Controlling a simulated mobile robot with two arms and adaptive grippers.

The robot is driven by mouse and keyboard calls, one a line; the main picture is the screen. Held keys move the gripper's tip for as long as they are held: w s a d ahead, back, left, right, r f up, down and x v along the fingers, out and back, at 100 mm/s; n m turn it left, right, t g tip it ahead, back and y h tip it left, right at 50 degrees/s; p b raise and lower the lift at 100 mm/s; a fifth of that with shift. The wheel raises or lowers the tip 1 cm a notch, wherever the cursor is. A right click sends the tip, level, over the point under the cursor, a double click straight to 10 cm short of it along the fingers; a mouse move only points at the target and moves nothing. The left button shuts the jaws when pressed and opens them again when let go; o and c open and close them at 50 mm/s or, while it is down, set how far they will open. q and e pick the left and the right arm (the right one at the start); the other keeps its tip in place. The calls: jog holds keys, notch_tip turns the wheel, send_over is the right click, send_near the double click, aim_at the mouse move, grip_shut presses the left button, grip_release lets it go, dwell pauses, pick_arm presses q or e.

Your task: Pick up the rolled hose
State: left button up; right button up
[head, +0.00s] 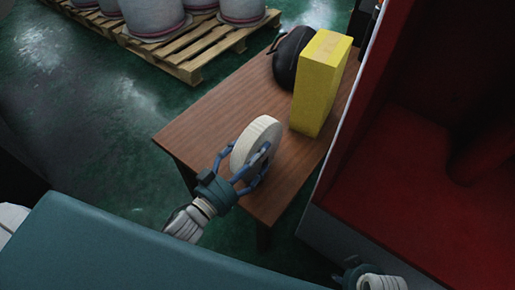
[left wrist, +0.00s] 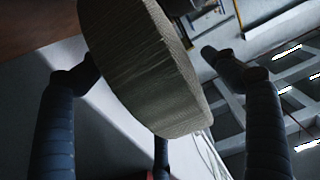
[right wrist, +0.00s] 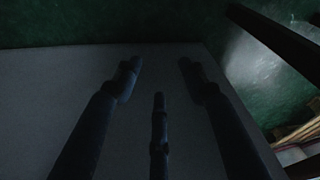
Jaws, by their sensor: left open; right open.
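The rolled hose (head: 252,143) is a cream, disc-shaped coil standing on its edge near the front of the wooden table. My left gripper (head: 247,166) is at the hose, with its blue fingers open and spread around its near side. In the left wrist view the hose (left wrist: 145,70) fills the space between the open fingers (left wrist: 160,95); I cannot tell whether any finger touches it. My right gripper (head: 352,272) is low at the bottom right of the head view, partly cut off. In the right wrist view its fingers (right wrist: 160,85) are open and empty.
The wooden table (head: 210,125) also holds a yellow box (head: 319,85) and a dark rounded bag (head: 290,58) behind the hose. A red-lined cabinet (head: 400,170) stands close on the right. A pallet (head: 190,65) with drums is at the back left; green floor is clear at left.

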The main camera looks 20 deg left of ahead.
pick_arm(q)
jog(key=x, duration=0.3)
jog(key=shift+w+f, duration=0.1)
jog(key=shift+w, duration=0.05)
jog(key=c, duration=1.9)
jog(key=shift+r, duration=0.35)
jog(key=shift+c, duration=0.2)
